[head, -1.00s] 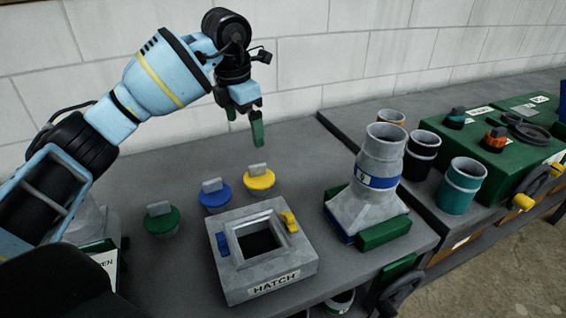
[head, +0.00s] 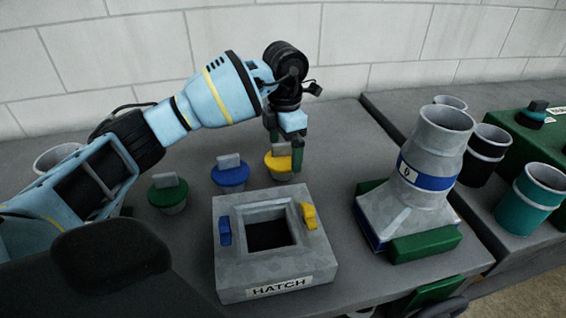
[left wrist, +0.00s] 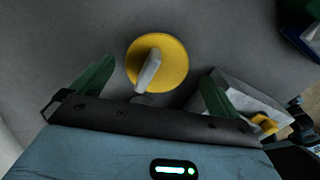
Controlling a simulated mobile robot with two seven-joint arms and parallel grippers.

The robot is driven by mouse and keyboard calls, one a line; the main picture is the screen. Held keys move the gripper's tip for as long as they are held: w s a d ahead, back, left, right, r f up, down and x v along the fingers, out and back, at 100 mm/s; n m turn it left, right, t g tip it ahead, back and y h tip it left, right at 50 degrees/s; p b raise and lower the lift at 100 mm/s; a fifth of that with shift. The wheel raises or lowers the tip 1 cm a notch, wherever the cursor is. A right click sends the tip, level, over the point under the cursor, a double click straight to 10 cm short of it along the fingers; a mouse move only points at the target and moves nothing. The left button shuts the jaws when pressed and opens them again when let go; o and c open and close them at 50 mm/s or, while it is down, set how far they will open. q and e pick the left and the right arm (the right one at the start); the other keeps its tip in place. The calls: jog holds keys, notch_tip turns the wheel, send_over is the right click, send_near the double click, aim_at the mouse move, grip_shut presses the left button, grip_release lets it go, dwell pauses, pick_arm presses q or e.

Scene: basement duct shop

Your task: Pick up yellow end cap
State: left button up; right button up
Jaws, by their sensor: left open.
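The yellow end cap (head: 279,166) stands on the grey bench with a grey upright tab on top, at the right end of a row of caps. My left gripper (head: 284,155) is over it, fingers pointing down. In the left wrist view the yellow cap (left wrist: 157,63) lies ahead between the two green fingers of the open gripper (left wrist: 150,85), with its tab (left wrist: 148,72) slanting between them. The fingers are apart from the tab in that view. Whether they are level with the tab I cannot tell. My right gripper is not in view.
A blue cap (head: 230,174) and a green cap (head: 168,193) stand to the left. The grey HATCH box (head: 232,274) is just in front. A grey duct fitting (head: 428,160) with a blue band stands right, with teal (head: 532,200) and black (head: 484,155) cylinders beyond.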

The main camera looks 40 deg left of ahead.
aim_at(283, 158)
pick_arm(q)
jog(key=shift+a+f, duration=0.15)
jog(key=shift+f, duration=1.15)
jog(key=shift+a+f, duration=0.1)
jog(key=shift+f, duration=1.15)
jog(key=c, duration=1)
notch_tip(283, 158, up, 10)
